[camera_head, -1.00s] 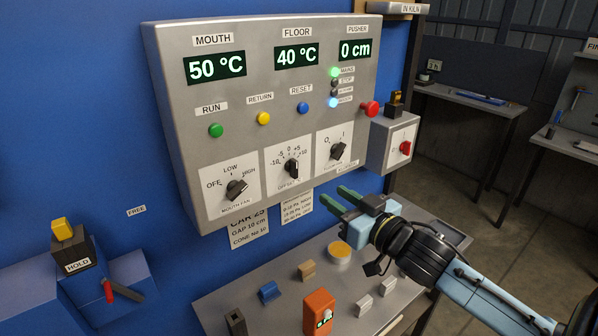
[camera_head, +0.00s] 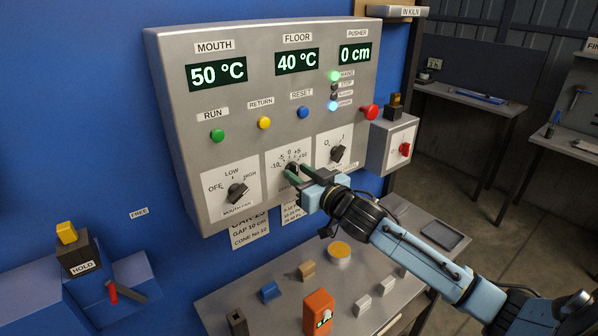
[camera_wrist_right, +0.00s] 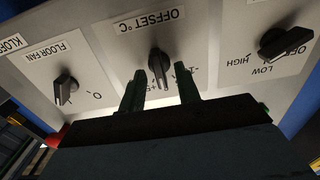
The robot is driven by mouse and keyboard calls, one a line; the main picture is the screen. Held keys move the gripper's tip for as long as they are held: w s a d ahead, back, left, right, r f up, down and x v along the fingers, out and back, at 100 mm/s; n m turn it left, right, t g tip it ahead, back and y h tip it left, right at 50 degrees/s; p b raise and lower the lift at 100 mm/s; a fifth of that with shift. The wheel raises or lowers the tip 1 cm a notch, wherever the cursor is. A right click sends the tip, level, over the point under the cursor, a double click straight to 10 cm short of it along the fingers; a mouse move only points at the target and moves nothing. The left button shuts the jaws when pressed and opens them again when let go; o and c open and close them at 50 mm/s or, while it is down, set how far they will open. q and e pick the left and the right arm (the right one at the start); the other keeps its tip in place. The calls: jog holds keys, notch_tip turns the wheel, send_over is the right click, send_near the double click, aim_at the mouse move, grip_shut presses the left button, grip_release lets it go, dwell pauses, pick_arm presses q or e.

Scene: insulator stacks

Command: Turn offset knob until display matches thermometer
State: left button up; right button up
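The offset knob (camera_head: 292,165) is the black middle knob on the grey panel (camera_head: 170,90), partly hidden by my fingers. It shows better in the right wrist view (camera_wrist_right: 159,66). My right gripper (camera_head: 297,171) is at this knob with its two green fingers spread. In the wrist view the fingers lie on either side of the knob, with visible gaps. The floor display (camera_head: 297,61) reads 40 °C and the mouth display (camera_head: 216,71) reads 50 °C. An orange handheld device (camera_head: 319,312), perhaps the thermometer, stands on the table; its small green reading is unreadable. My left gripper is out of view.
The mouth fan knob (camera_head: 237,193) and floor fan knob (camera_head: 338,154) flank the offset knob. Coloured buttons sit above, with a red button (camera_head: 369,111) at the right edge. Below, the grey table (camera_head: 225,300) holds small blocks and a round orange-topped piece (camera_head: 339,250).

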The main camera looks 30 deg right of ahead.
jog(key=shift+w, duration=0.35)
jog(key=shift+c, duration=0.3)
jog(key=shift+s, duration=0.15)
grip_shut()
jog(key=shift+r+n, duration=0.1)
jog(key=shift+n, duration=0.2)
jog(key=shift+n+p, duration=0.6)
jog(key=shift+n, duration=0.3)
jog(key=shift+a+n+p, duration=0.1)
jog(key=shift+n+p, duration=0.5)
jog(key=shift+n, duration=1.1)
jog(key=shift+r, duration=0.1)
